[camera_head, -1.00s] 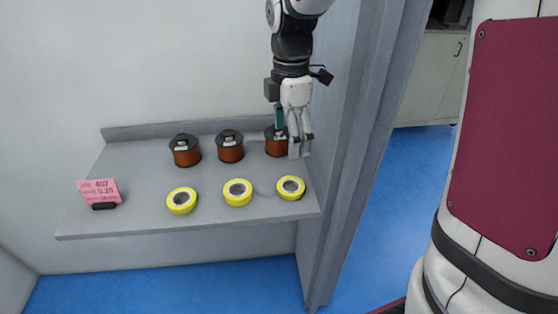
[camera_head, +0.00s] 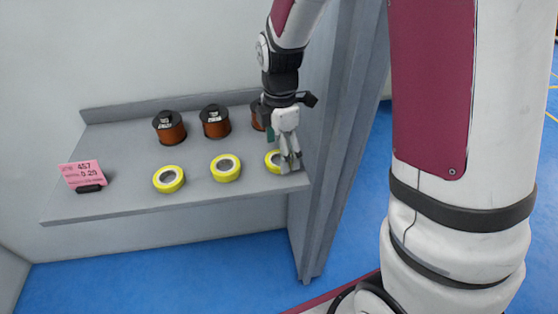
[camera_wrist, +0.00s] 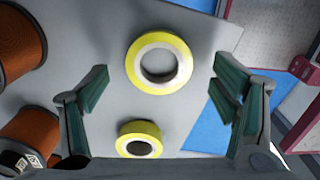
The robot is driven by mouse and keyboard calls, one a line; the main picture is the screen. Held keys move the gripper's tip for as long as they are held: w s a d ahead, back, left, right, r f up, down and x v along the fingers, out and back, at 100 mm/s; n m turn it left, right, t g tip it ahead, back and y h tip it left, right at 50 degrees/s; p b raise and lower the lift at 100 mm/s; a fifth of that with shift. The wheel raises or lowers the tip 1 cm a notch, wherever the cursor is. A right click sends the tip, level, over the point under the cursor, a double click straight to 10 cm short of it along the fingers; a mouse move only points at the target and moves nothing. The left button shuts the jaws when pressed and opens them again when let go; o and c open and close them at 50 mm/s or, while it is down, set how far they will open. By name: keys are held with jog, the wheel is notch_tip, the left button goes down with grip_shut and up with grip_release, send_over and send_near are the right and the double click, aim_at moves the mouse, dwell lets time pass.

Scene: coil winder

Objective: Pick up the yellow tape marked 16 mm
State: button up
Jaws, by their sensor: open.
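Three yellow tape rolls lie in a row on the grey shelf: the left tape (camera_head: 169,187), the middle tape (camera_head: 226,175) and the right tape (camera_head: 271,166). No 16 mm marking can be read on any of them. My gripper (camera_head: 289,167) is open and empty, over the right tape and partly hiding it in the head view. In the wrist view my gripper (camera_wrist: 160,88) has its fingers spread wide. The right tape (camera_wrist: 183,68) shows between and slightly beyond the fingertips, apart from them. The middle tape (camera_wrist: 139,129) shows lower down.
Copper wire spools (camera_head: 170,131) stand behind the tapes, the right one partly hidden by my arm. A pink card (camera_head: 82,174) stands at the shelf's left end. The grey shelf (camera_head: 125,200) meets a grey post (camera_head: 315,230) at its right. Blue floor lies below.

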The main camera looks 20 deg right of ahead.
jog(key=shift+f, duration=0.9)
jog(key=c, duration=1.2)
jog(key=shift+r, duration=0.1)
